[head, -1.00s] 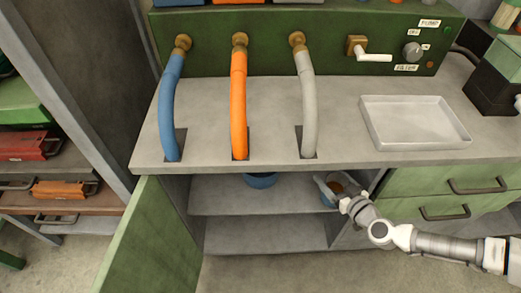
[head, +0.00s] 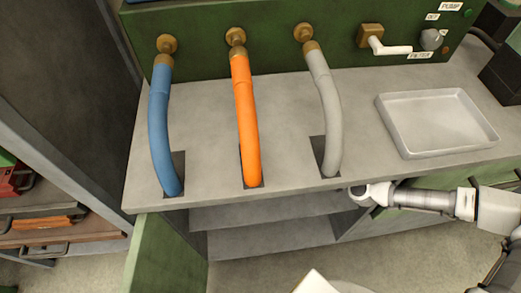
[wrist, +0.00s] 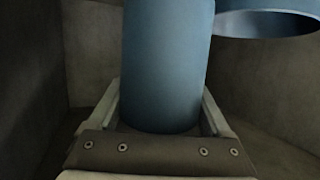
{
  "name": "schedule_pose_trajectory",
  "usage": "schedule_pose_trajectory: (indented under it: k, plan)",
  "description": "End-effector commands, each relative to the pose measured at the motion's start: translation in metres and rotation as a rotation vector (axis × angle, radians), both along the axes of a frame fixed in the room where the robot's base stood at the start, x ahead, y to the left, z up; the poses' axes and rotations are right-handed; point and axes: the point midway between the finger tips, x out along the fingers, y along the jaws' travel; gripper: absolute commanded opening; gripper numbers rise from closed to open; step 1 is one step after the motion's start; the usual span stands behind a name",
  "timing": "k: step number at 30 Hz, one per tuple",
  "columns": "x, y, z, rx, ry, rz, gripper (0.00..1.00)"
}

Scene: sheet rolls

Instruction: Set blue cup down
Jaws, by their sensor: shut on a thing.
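The blue cup (wrist: 166,45) stands out large in the middle of the wrist view, between the two fingers of my gripper (wrist: 162,92). My gripper is shut on it. The cup's lower end shows near the palm; its upper end is cut off by the frame. In the head view the cup and my gripper are hidden under the counter edge, and only my arm shows at the right. I cannot tell whether the cup touches a shelf.
A second blue round thing with a rim (wrist: 268,22) is close to the cup at the upper right. Grey walls stand on both sides in the wrist view. In the head view, the counter (head: 280,110) overhangs the open cabinet shelves (head: 265,215). A tray (head: 437,123) sits on top.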

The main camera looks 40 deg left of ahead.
Motion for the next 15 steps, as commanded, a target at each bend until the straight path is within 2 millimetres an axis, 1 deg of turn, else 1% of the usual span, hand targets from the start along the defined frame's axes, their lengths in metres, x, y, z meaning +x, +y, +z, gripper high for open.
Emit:
schedule_pose_trajectory:
  k: [4,7,11,15]
  plan:
    - [0.0,0.001,-0.001,0.0,0.0,0.002,0.1]
    - [0.0,0.001,-0.009,0.0,0.001,0.002,0.1]
    - [-0.001,0.0,-0.029,0.001,0.002,0.001,0.1]
    - [0.0,0.001,-0.053,0.001,0.001,0.001,0.1]
